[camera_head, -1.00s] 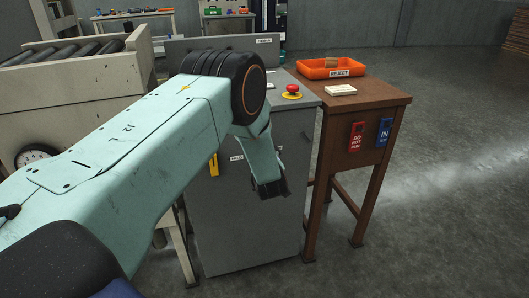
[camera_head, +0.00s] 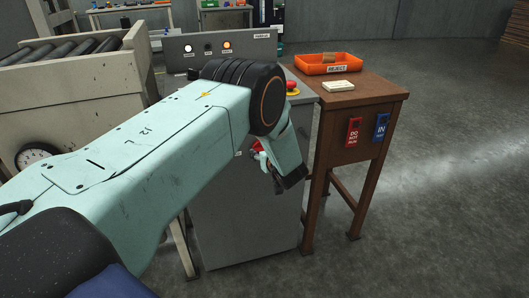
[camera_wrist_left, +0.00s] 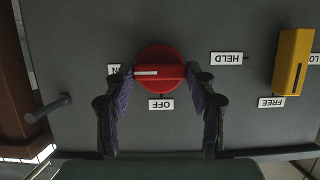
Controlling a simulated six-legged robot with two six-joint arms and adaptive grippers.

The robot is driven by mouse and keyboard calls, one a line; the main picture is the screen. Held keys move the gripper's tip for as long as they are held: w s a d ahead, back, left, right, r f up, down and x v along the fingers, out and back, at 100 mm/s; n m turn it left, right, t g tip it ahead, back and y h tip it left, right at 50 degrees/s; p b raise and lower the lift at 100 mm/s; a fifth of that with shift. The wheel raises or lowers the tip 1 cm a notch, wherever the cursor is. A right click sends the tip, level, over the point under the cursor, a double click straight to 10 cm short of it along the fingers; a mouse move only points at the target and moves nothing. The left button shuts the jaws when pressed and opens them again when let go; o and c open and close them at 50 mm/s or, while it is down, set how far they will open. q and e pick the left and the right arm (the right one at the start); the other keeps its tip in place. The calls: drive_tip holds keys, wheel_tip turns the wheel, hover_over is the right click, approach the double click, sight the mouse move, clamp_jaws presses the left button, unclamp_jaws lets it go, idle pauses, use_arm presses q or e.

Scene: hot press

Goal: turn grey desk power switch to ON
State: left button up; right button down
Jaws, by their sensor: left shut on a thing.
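The grey desk (camera_head: 232,225) stands front and centre, partly covered by my left arm. Its red rotary switch (camera_wrist_left: 160,85) is on the front face in the left wrist view, which shows the desk upside down. The handle lies crosswise, and its white mark is on the left, towards the partly hidden ON label (camera_wrist_left: 114,69). The OFF label (camera_wrist_left: 161,104) is below the switch in that view. My left gripper (camera_wrist_left: 161,74) is shut on the handle, one finger at each end. In the head view a bit of red shows beside the gripper (camera_head: 262,157). My right gripper is out of view.
A yellow switch (camera_wrist_left: 293,62) with HELD and FREE labels is beside the red one. A red stop button (camera_head: 291,88) is on the desk top. A wooden table (camera_head: 365,92) with an orange REJECT tray (camera_head: 328,68) stands close on the right. A roller conveyor (camera_head: 85,75) is left.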

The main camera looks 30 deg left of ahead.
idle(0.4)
use_arm(q)
drive_tip(key=o, duration=1.2)
drive_tip(key=v, duration=1.2)
drive_tip(key=x, duration=1.2)
